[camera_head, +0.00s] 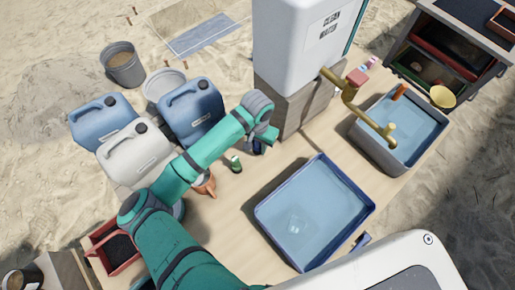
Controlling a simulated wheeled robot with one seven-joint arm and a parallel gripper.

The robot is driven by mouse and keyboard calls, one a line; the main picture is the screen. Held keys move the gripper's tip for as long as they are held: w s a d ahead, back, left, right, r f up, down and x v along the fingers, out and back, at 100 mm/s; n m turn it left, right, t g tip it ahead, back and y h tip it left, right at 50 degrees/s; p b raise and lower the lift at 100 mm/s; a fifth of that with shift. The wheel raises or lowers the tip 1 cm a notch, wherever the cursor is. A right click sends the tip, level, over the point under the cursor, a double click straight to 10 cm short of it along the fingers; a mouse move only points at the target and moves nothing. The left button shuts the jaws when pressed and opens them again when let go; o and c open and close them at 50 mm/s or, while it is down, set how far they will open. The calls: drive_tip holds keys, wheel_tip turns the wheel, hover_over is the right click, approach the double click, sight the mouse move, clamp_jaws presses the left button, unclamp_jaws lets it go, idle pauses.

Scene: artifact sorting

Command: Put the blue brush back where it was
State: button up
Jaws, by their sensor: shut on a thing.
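My gripper (262,143) is at the end of my green arm, over the back part of the wooden table, in front of the white tank's base. It is shut on a small dark blue thing (257,147), which looks like the blue brush. Most of it is hidden by the gripper, so its bristles and exact tilt do not show. I cannot tell whether it touches the table. A small green-and-white item (235,164) stands just left of the gripper.
A blue tray of water (262,213) fills the middle front. A grey basin (375,152) under a brass tap (350,98) is at the right. Jerrycans (192,108) stand at the left. A small blue object (362,241) lies beside the tray. Bare tabletop (225,205) shows left of it.

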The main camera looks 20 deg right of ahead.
sight(257, 150)
drive_tip(key=shift+w+a+f, duration=0.15)
drive_tip(key=shift+w+f, duration=0.15)
wheel_tip(257, 150, down, 2)
drive_tip(key=shift+f, duration=0.2)
drive_tip(key=shift+a+f, duration=0.15)
drive_tip(key=shift+f, duration=0.1)
drive_tip(key=shift+s+d+f, duration=0.15)
drive_tip(key=shift+s+d, duration=0.05)
drive_tip(key=shift+d, duration=0.15)
drive_tip(key=o, duration=1)
drive_tip(key=shift+a, duration=0.1)
